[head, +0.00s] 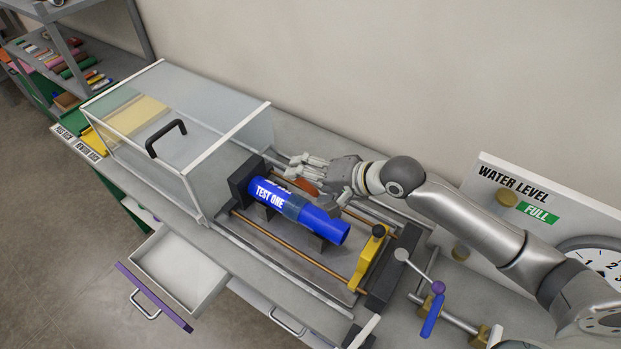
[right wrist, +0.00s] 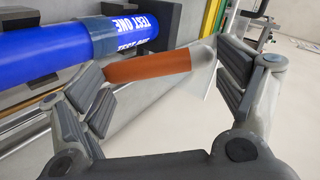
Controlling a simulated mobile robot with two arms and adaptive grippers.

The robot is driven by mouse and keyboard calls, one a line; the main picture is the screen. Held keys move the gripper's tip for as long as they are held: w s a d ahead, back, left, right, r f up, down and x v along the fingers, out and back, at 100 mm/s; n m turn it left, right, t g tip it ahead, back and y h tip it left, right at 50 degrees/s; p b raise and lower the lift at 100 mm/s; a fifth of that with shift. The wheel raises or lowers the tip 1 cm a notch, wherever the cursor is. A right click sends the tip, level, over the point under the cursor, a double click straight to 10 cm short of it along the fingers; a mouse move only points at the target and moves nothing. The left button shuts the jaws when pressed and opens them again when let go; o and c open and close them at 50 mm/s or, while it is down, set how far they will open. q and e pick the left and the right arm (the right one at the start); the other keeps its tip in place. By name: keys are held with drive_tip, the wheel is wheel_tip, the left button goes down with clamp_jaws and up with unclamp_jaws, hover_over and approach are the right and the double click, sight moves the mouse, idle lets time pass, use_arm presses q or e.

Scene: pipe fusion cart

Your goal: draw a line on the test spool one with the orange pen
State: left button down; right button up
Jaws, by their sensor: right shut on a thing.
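The test spool one (head: 322,224) is a blue cylinder lettered "TEST ONE", with a duller blue band around its middle. It lies in the cart's fixture, and part of it shows at the upper left of the right wrist view (right wrist: 55,48). My right gripper (head: 318,182) is behind the spool, on its wall side. It is shut on the orange pen (right wrist: 147,68), whose orange body and pale end show between the fingers. In the head view only a bit of orange (head: 306,187) shows beside the fingers. I cannot tell whether the pen touches the spool. My left gripper is not in view.
A clear-lidded box with a black handle (head: 166,139) stands left of the spool. An open drawer (head: 180,272) juts out in front. A yellow lever (head: 370,256) and the "WATER LEVEL" panel (head: 515,190) are at the right. Shelves (head: 75,45) stand far left.

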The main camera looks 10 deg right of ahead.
sight(318, 196)
wheel_tip(318, 196, down, 2)
drive_tip(key=shift+w+b, duration=0.15)
drive_tip(key=shift+b, duration=0.3)
drive_tip(key=shift+f, duration=0.25)
wheel_tip(318, 196, down, 2)
drive_tip(key=shift+f+b, duration=0.1)
drive_tip(key=shift+b, duration=0.4)
drive_tip(key=shift+f, duration=0.5)
drive_tip(key=shift+f+b, duration=0.3)
drive_tip(key=shift+b, duration=0.05)
drive_tip(key=shift+f, duration=0.15)
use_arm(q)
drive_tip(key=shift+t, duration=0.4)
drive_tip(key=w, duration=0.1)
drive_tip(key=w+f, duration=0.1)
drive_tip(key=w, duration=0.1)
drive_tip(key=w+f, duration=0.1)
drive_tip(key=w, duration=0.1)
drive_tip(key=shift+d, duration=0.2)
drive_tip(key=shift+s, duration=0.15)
